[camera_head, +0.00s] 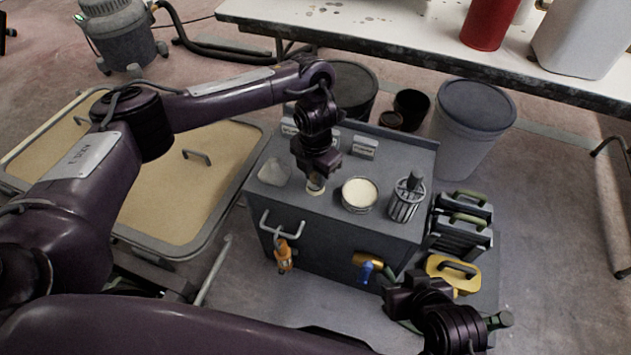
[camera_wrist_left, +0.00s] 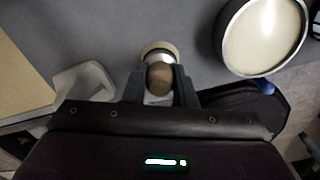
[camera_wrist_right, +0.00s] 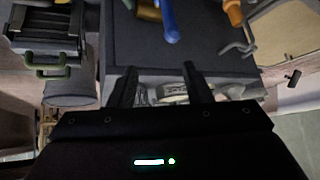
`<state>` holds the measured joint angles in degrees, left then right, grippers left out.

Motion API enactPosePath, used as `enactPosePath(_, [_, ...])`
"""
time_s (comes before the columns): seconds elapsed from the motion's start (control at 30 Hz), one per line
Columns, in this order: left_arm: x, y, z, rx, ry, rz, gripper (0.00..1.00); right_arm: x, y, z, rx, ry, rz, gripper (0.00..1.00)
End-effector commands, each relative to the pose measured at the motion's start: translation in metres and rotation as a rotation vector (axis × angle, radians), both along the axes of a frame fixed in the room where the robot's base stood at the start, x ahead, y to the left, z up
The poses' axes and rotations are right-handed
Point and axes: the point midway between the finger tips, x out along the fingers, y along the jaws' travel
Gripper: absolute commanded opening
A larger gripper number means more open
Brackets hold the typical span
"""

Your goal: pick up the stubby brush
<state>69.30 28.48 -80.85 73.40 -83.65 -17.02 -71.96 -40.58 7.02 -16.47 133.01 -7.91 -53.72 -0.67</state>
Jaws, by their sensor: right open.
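The stubby brush (camera_head: 316,186) stands on the grey cabinet top, left of a round tin of cream-coloured stuff. In the left wrist view its rounded brown handle end (camera_wrist_left: 160,79) sits between my left fingers, with a pale round part beyond it. My left gripper (camera_head: 317,172) points down over the brush. Its fingers lie close against both sides of the handle, with no clear gap. The lower part of the brush is partly hidden. My right gripper (camera_wrist_right: 160,75) is open and empty in front of the cabinet; it also shows at the lower right in the head view (camera_head: 415,290).
The cream tin (camera_head: 360,195) stands right of the brush, with a wire holder (camera_head: 406,200) beyond it. A pale block (camera_head: 274,172) stands to the left. An orange-handled tool (camera_head: 284,257) hangs at the cabinet front. Green-handled cases (camera_head: 462,235) stand to the right.

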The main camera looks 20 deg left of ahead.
Motion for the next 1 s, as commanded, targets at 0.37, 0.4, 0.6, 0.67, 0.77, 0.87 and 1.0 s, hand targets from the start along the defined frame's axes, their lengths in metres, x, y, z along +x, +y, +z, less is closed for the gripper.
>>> enactPosePath(0.37, [0.000, 0.000, 0.000, 0.000, 0.000, 0.000, 0.01, 0.000, 0.000, 0.000, -0.001, 0.001, -0.001, 0.45])
enactPosePath(0.4, [0.000, 0.000, 0.001, 0.000, -0.001, 0.000, 0.01, 0.000, -0.001, 0.000, -0.002, 0.002, 0.000, 0.45])
enactPosePath(0.6, [0.001, 0.000, 0.013, 0.001, -0.003, 0.000, 0.01, -0.008, -0.006, -0.004, -0.030, 0.061, -0.003, 0.45])
enactPosePath(0.67, [0.001, 0.000, 0.021, 0.001, -0.004, 0.000, 0.01, -0.014, -0.011, -0.007, -0.052, 0.105, -0.006, 0.45])
enactPosePath(0.77, [0.001, 0.001, 0.040, 0.001, -0.005, -0.001, 0.01, -0.028, -0.023, -0.011, -0.098, 0.197, -0.012, 0.45])
enactPosePath(0.87, [0.002, 0.000, 0.073, 0.001, -0.007, -0.002, 0.01, -0.031, -0.039, -0.004, -0.144, 0.271, -0.041, 0.45])
enactPosePath(1.0, [0.002, 0.000, 0.117, 0.001, -0.007, -0.002, 0.01, -0.041, -0.062, 0.001, -0.207, 0.390, -0.081, 0.45])
